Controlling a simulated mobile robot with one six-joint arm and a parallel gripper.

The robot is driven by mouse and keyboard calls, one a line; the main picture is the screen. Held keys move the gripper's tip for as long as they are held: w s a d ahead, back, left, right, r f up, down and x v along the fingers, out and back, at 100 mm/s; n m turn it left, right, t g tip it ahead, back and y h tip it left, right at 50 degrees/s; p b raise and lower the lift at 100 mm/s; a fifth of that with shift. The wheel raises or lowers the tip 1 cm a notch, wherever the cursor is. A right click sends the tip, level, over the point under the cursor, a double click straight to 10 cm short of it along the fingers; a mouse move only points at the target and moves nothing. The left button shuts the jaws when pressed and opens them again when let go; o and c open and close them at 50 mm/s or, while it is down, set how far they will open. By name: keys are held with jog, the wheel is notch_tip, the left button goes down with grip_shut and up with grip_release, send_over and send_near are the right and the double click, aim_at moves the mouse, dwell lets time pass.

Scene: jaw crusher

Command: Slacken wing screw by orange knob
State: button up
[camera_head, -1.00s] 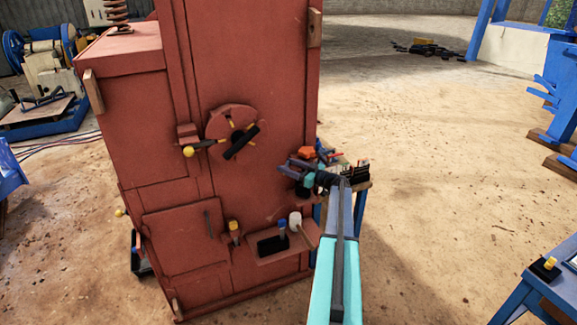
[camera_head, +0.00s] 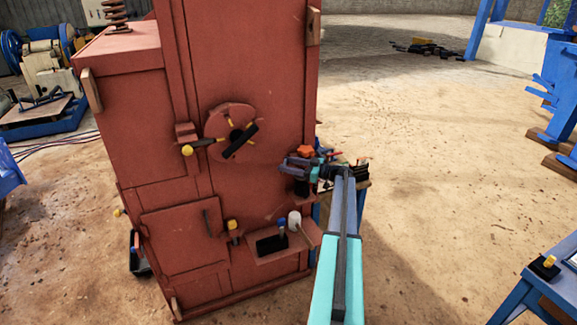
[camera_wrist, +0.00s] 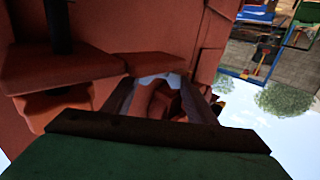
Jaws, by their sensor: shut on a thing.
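The orange knob (camera_head: 306,151) of the wing screw is a small lobed piece at the right edge of the red machine. My gripper (camera_head: 292,162) is right beside it in the head view, coming in from the right. In the wrist view, the two dark fingers of my gripper (camera_wrist: 158,96) stand on either side of an orange-red lobed piece, the knob (camera_wrist: 165,102), and are shut on it. The screw's shank and the exact finger contact are hidden.
The tall red machine (camera_head: 262,70) stands close in front. It carries a round plate (camera_head: 225,118) with a black handle, a yellow-tipped lever (camera_head: 188,150) and a low shelf (camera_head: 290,252). A blue table (camera_head: 362,195) with tools stands behind my arm.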

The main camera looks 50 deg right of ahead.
jog(key=shift+r, duration=0.2)
jog(key=o, duration=0.9)
jog(key=shift+o, duration=0.8)
jog(key=shift+f, duration=0.1)
jog(key=shift+s, duration=0.1)
jog(key=shift+s+d+f+b, duration=0.15)
jog(key=shift+s+d+b, duration=0.1)
jog(key=shift+s+b, duration=0.15)
jog(key=b+v, duration=0.4)
jog(key=v, duration=0.8)
jog(key=shift+s+d+b, duration=0.2)
jog(key=shift+s+b, duration=0.15)
jog(key=shift+b, duration=0.05)
